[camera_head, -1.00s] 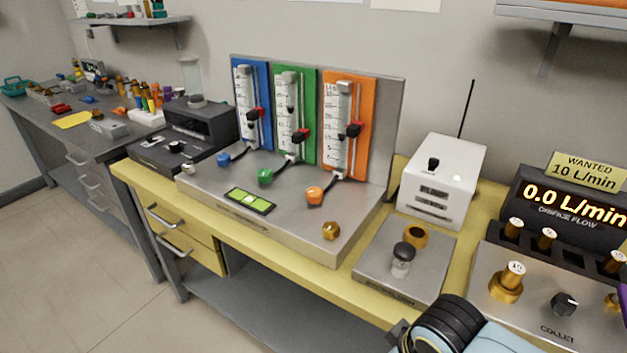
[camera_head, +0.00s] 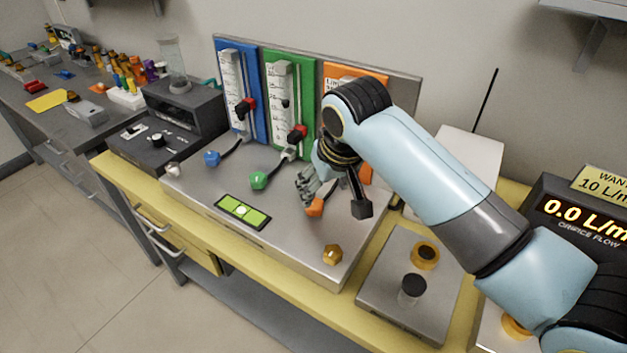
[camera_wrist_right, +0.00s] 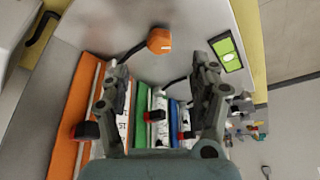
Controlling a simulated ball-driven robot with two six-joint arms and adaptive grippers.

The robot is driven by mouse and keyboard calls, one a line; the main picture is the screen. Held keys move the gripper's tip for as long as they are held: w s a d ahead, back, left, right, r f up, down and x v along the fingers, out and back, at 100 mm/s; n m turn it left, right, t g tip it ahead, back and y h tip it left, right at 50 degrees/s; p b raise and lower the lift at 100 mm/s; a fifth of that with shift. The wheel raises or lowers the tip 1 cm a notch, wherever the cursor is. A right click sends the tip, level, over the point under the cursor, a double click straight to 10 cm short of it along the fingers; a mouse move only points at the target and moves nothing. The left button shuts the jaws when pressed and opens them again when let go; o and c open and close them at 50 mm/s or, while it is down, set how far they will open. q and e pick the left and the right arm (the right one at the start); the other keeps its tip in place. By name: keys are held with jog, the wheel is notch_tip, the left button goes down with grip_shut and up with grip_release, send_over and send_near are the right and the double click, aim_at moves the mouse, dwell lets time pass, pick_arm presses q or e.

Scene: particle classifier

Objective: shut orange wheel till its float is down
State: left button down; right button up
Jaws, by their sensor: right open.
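The orange wheel (camera_head: 314,207) is a small faceted knob on a dark stem at the foot of the orange flowmeter panel (camera_head: 350,71). My right gripper (camera_head: 334,199) is open and empty around the wheel's area, fingers pointing down. In the right wrist view, the orange wheel (camera_wrist_right: 159,40) lies between and just beyond the open fingertips (camera_wrist_right: 162,65), with no contact seen. The orange panel (camera_wrist_right: 75,130) shows there at left with a red-and-black block. My arm hides most of this panel in the head view, and I cannot read its float. My left gripper is out of view.
The green wheel (camera_head: 258,180) and blue wheel (camera_head: 212,158) stand left of the orange one. A bubble level (camera_head: 243,211) and a brass knob (camera_head: 332,254) are on the steel base. A display (camera_head: 583,215) at right reads 0.0 L/min.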

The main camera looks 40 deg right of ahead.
aim_at(315, 203)
jog(key=x, duration=0.3)
jog(key=w+x, duration=0.1)
jog(key=x, duration=0.3)
jog(key=shift+w+d, duration=0.1)
jog(key=shift+d, duration=0.05)
jog(key=x, duration=0.2)
jog(key=shift+w+d+f+b, duration=0.1)
jog(key=shift+w+f+b, duration=0.1)
jog(key=shift+b, duration=0.1)
jog(key=shift+w+f, duration=0.1)
jog(key=shift+f, duration=0.35)
jog(key=c, duration=0.4)
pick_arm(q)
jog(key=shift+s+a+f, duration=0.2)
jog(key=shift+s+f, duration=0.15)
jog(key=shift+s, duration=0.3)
pick_arm(e)
jog(key=c, duration=0.8)
